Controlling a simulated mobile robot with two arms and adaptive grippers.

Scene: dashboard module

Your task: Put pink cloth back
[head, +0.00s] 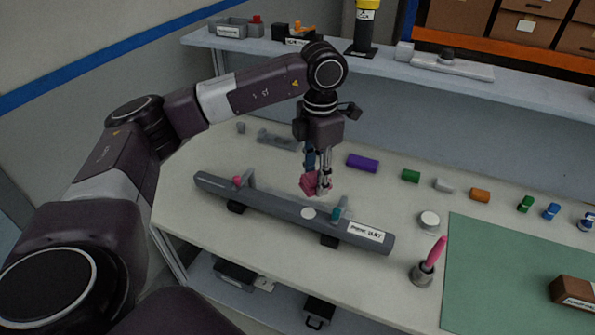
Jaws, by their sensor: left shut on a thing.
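My left gripper (318,180) comes down from the upper left over the table. It is shut on a pink cloth (310,184), which is small and bunched at the fingertips. The cloth is just behind the long grey dashboard module (270,204) in the picture; I cannot tell whether it touches the table. The module lies slantwise on dark supports and carries a pink piece (237,181), a teal piece (337,212), a white round part and a white label. My right gripper is not in view.
A grey cup (423,274) holds a pink stick. A green mat (500,270) lies at right. A shelf (480,99) runs along the back.

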